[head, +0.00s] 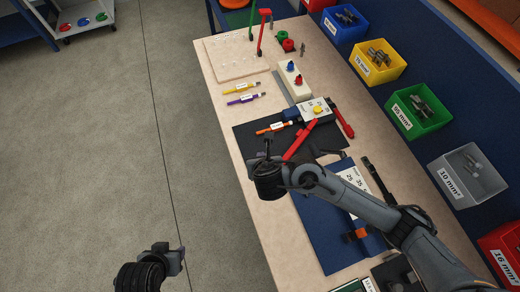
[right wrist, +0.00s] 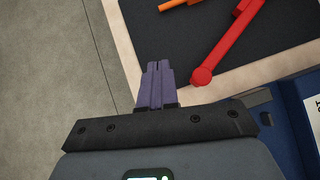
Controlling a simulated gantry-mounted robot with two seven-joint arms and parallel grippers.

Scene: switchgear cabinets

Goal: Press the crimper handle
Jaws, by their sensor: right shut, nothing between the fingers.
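The crimper (head: 316,108) lies on a black mat on the workbench, with a yellow round part on its light body. Its two red handles, one nearer the front edge (head: 300,141) and one to the right (head: 341,118), spread apart. The near handle also shows in the right wrist view (right wrist: 227,45). An orange cable (head: 272,128) lies at the crimper's left side. My right gripper (head: 268,147) is shut and empty, over the bench's front edge, left of the near handle and apart from it. My left gripper (head: 177,260) is low over the floor, away from the bench; its jaws are unclear.
The black mat (head: 247,139) has free room left of the crimper. A yellow cable (head: 242,88) and a purple cable (head: 243,99) lie beyond it. A blue mat (head: 318,229) is nearer. Coloured bins, including a green one (head: 421,112), line the bench's right side.

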